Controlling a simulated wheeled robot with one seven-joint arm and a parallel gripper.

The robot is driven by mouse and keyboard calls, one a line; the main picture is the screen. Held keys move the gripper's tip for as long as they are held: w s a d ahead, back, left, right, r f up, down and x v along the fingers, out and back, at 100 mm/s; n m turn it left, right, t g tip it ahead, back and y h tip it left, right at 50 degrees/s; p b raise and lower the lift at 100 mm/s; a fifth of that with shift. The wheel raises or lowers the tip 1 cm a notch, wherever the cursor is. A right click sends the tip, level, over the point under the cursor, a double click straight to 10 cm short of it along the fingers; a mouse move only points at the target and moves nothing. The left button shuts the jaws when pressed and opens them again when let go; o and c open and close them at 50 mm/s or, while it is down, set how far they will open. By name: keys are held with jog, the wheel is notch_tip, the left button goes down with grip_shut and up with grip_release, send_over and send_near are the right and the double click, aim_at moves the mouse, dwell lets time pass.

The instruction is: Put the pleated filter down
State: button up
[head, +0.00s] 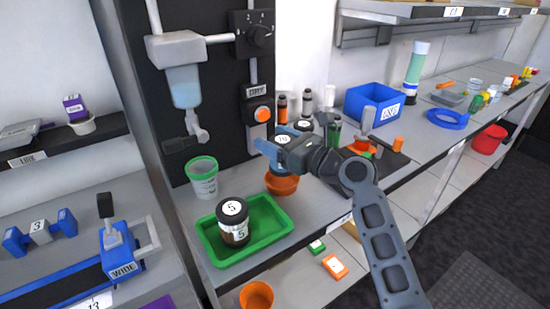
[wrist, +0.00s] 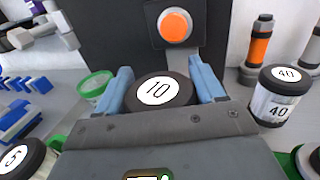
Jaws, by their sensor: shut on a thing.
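My gripper (head: 273,144) is shut on a round, black-capped piece marked 10, which I take for the pleated filter (head: 283,140). In the wrist view the filter's cap (wrist: 160,90) sits upright between the two blue fingers (wrist: 158,88). Its body is mostly hidden, so I cannot see pleats. An orange bowl (head: 281,185) shows right below it in the head view; I cannot tell the gap. A pale piece marked 40 (wrist: 280,96) stands to the right in the wrist view.
A green-rimmed cup (head: 203,180) stands left of my gripper. A dark panel with an orange button (head: 262,114) rises behind it. A blue bin (head: 372,104) and dark bottles (head: 306,103) stand further right. The green tray has some bare floor at its right.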

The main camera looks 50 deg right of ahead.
jog(key=shift+f+b, duration=0.45)
jog(key=shift+f, duration=1.5)
jog(key=shift+f, duration=0.3)
jog(key=o, duration=1.1)
jog(key=shift+r, duration=0.1)
jog(key=shift+r, duration=0.35)
jog(key=s, duration=1.2)
jog(key=shift+f+b, duration=0.15)
jog(key=shift+b, duration=0.25)
jog(key=shift+s, duration=0.15)
